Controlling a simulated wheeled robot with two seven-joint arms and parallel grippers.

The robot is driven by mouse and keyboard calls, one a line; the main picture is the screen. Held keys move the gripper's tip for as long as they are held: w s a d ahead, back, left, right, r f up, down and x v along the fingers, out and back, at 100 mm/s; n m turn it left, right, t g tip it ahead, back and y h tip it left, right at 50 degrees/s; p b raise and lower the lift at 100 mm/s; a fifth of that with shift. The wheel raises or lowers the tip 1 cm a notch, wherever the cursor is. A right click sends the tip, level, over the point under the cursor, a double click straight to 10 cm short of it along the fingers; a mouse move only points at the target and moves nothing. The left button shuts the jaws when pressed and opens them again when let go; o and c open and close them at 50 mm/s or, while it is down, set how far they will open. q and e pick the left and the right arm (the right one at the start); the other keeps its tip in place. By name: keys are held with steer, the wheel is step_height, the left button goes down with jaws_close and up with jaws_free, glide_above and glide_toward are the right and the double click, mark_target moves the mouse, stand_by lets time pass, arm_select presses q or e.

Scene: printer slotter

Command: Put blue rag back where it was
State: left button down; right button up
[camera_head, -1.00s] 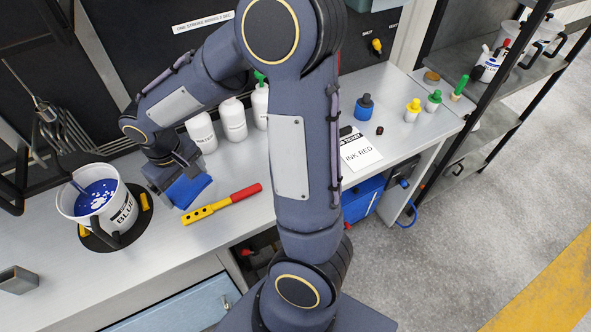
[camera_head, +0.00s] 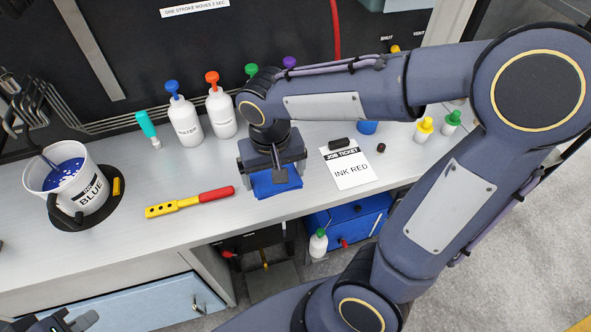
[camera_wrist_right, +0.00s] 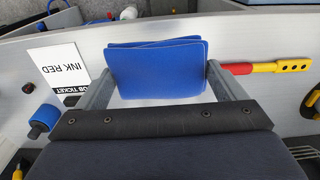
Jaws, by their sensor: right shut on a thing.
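The blue rag (camera_head: 277,185) is a folded bright blue cloth near the front of the bench, between the red-and-yellow tool and the job ticket. My right gripper (camera_head: 272,170) is shut on it, pointing down. In the right wrist view the rag (camera_wrist_right: 157,66) hangs between the two fingers of the right gripper (camera_wrist_right: 157,80). I cannot tell whether the rag touches the bench top. Part of my left gripper (camera_head: 62,322) shows at the bottom left corner, away from the rag; its jaws are cut off by the frame edge.
The red-and-yellow tool (camera_head: 190,202) lies left of the rag. A job ticket (camera_head: 347,167) reading INK RED lies to its right. The BLUE ink bucket (camera_head: 92,190) stands at the left. White bottles (camera_head: 185,122) line the back. A blue box (camera_head: 350,220) sits below the bench edge.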

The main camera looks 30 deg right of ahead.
steer(key=w+d+f, duration=0.2)
steer(key=d, duration=0.1)
steer(key=shift+w+d+f, duration=0.1)
steer(key=shift+w+d, duration=0.15)
steer(key=shift+w, duration=0.15)
steer(key=w+d+f, duration=0.1)
steer(key=d+f, duration=0.1)
steer(key=f, duration=0.1)
steer(key=w+d+f, duration=0.1)
steer(key=f, duration=0.1)
steer(key=shift+w+p, duration=0.3)
steer(key=shift+p, duration=0.05)
steer(key=shift+w+d+f, duration=0.1)
steer(key=shift+w+f, duration=0.1)
steer(key=shift+f, duration=1.55)
steer(key=shift+f, duration=0.2)
steer(key=o, duration=0.7)
steer(key=shift+r, duration=0.15)
